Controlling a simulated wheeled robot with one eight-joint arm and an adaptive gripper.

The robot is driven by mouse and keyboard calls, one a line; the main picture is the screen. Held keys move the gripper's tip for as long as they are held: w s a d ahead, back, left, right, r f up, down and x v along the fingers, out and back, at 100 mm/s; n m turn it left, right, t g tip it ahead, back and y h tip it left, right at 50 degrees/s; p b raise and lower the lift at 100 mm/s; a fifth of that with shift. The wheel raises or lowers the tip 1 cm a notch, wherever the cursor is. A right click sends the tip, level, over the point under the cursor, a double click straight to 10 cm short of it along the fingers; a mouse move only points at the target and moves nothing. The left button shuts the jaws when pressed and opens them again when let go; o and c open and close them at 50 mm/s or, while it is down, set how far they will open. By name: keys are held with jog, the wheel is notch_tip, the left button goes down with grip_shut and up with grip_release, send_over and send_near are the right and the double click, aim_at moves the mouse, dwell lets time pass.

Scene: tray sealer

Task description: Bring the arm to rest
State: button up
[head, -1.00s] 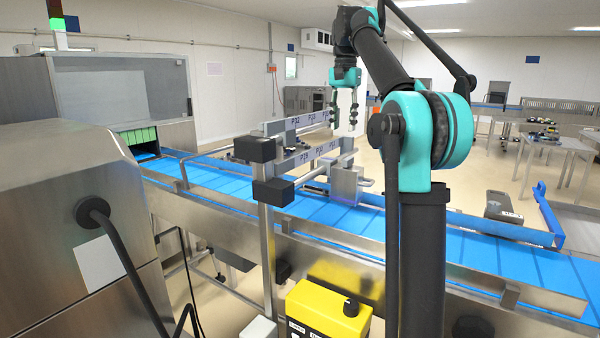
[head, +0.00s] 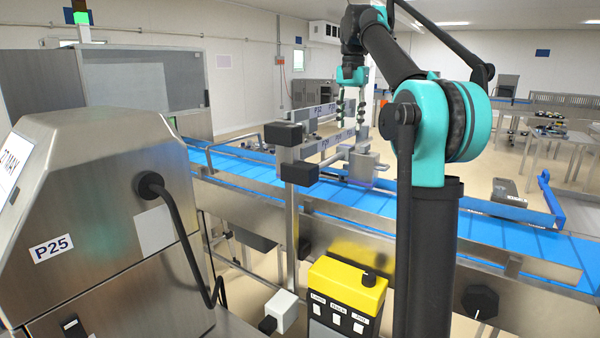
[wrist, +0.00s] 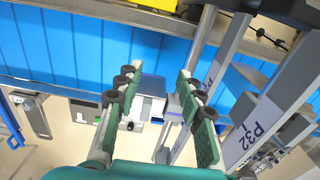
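My gripper (head: 350,107) hangs fingers down above the blue conveyor, beside the bracket frame labelled P32. In the wrist view my gripper (wrist: 158,103) has its two green-padded fingers spread wide apart, with nothing between them. The blue belt and floor show past the fingertips. My arm stands raised, bent at the teal elbow joint, with the forearm reaching away from the body.
The blue conveyor (head: 455,223) crosses the view with metal side rails. The steel machine labelled P25 (head: 100,205) stands close at left. A yellow control box (head: 345,287) stands in front. The bracket frame (head: 300,172) rises close to my gripper. Tables stand at back right.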

notch_tip(320, 180, down, 12)
jog(key=s+d+f+n+t, duration=0.1)
jog(key=s+d+n, duration=0.1)
jog(key=s, duration=0.1)
jog(key=s+d+f+n+t, duration=0.1)
jog(key=s+f+n, duration=0.1)
jog(key=s+f, duration=1.1)
jog(key=s+d+f+n+t, duration=0.1)
jog(key=s+f+n+t, duration=0.1)
jog(key=s+f, duration=1.2)
notch_tip(320, 180, down, 6)
jog(key=shift+f+n, duration=0.2)
jog(key=shift+n, duration=0.1)
jog(key=shift+s, duration=0.1)
